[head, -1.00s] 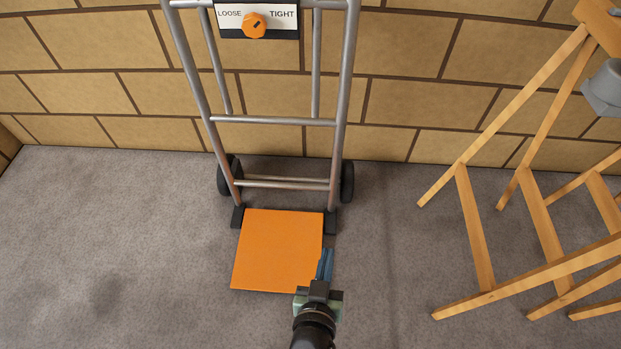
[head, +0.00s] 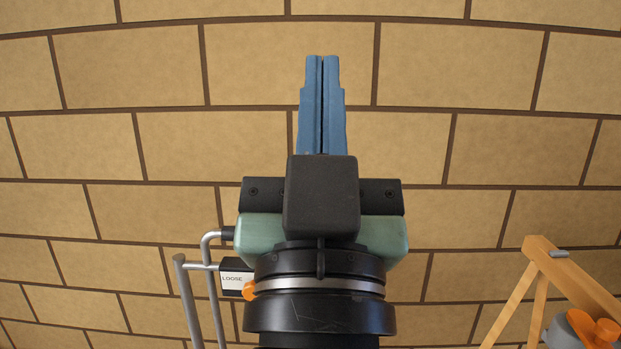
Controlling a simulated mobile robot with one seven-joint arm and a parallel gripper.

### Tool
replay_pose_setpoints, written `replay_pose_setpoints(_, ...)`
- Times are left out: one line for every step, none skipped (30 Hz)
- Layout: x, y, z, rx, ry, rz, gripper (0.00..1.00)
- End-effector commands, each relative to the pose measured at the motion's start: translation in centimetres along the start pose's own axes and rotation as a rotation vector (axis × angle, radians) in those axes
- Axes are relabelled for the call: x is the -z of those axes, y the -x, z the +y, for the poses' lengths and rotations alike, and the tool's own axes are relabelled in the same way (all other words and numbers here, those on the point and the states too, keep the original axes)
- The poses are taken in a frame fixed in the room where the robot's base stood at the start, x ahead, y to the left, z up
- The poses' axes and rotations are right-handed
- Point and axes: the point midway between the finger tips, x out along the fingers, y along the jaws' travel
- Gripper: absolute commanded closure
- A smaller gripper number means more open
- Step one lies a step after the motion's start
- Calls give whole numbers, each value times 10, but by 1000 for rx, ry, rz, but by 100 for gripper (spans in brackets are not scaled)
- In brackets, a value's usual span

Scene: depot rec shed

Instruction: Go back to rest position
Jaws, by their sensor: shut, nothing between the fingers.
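My gripper (head: 322,62) stands upright in the middle of the head view, close to the camera. Its two blue fingers point up and lie together, with nothing between them. Behind it is the brick wall. My gripper and wrist hide part of the hand truck (head: 188,295) at the lower left.
The hand truck's label (head: 236,278) reads "LOOSE", and part of its orange knob (head: 249,290) shows beside my wrist. A wooden trestle (head: 541,262) stands at the lower right, with a grey and orange object (head: 580,330) by it. The floor is out of view.

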Motion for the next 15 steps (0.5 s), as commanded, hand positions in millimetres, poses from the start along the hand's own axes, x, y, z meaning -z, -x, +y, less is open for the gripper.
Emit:
replay_pose_setpoints(41, -8, -3, 11, -8, 62, 100)
replay_pose_setpoints(60, -9, -5, 18, -13, 95, 100)
replay_pose_setpoints(85, -10, -7, 28, -19, 136, 100)
replay_pose_setpoints(95, -16, -8, 30, -18, 138, 100)
replay_pose_setpoints(99, -25, -8, 28, -17, 126, 100)
replay_pose_setpoints(107, -32, -7, 28, -17, 123, 100)
replay_pose_setpoints(112, -37, -7, 28, -16, 123, 100)
replay_pose_setpoints(119, -43, -8, 27, -16, 123, 100)
replay_pose_setpoints(128, -50, -8, 27, -16, 122, 100)
replay_pose_setpoints(134, -56, -8, 27, -17, 122, 100)
replay_pose_setpoints(141, -61, -8, 27, -17, 122, 100)
replay_pose_setpoints(150, -69, -8, 27, -17, 121, 100)
replay_pose_setpoints(157, -75, -8, 27, -17, 121, 100)
replay_pose_setpoints(164, -81, -8, 27, -17, 121, 100)
replay_pose_setpoints(174, -89, -8, 27, -17, 121, 100)
